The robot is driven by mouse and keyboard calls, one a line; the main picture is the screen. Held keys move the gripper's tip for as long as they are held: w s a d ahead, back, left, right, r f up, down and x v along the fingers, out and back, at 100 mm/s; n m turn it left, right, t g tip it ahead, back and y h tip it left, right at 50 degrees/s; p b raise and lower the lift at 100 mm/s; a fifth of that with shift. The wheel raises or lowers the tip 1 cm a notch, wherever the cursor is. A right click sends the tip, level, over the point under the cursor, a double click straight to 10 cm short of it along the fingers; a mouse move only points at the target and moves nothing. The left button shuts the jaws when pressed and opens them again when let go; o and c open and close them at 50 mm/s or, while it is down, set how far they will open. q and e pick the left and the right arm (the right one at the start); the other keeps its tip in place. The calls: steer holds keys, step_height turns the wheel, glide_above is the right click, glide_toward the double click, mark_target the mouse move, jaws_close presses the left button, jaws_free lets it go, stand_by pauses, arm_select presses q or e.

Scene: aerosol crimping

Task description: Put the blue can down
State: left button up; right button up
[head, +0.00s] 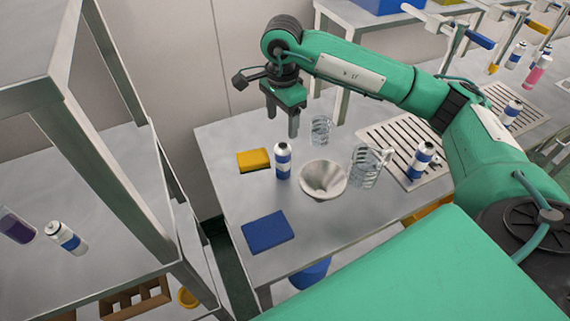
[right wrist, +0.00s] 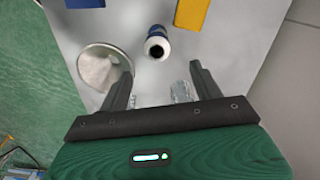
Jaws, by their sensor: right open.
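A blue and white can (head: 283,161) stands upright on the grey table, between the yellow block and the white funnel-shaped bowl. It also shows in the right wrist view (right wrist: 156,43), seen from above, ahead of the fingertips and between their lines. My right gripper (head: 282,122) is open and empty, with its fingers pointing down above the table near the can. The fingers also show apart in the right wrist view (right wrist: 160,72), with nothing gripped between them. My left gripper does not show.
A yellow block (head: 254,160), a blue block (head: 268,231), a white bowl (head: 323,179) and two clear beakers (head: 320,130) (head: 365,168) stand around the can. Another blue and white can (head: 421,160) is on a slatted rack (head: 385,137). A metal shelf (head: 105,165) stands at left.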

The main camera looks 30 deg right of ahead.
mark_target(282, 147)
steer(key=shift+s+d+f, duration=0.1)
steer(key=shift+d+f, duration=0.05)
steer(key=shift+f, duration=0.25)
step_height(282, 147, down, 8)
steer(key=shift+r+p, duration=0.25)
steer(key=shift+p, duration=0.85)
steer(key=shift+s+a+f+p, duration=0.1)
steer(key=shift+a+f+p, duration=0.15)
steer(key=shift+f+p, duration=0.3)
steer(key=f+p, duration=0.1)
steer(key=f, duration=0.2)
steer(key=shift+s+a+f+p, duration=0.1)
steer(key=shift+a+f+p, duration=0.1)
steer(key=shift+p, duration=0.1)
steer(key=shift+f, duration=0.45)
steer(key=shift+c, duration=0.3)
steer(key=c, duration=1.1)
steer(key=shift+r, duration=0.15)
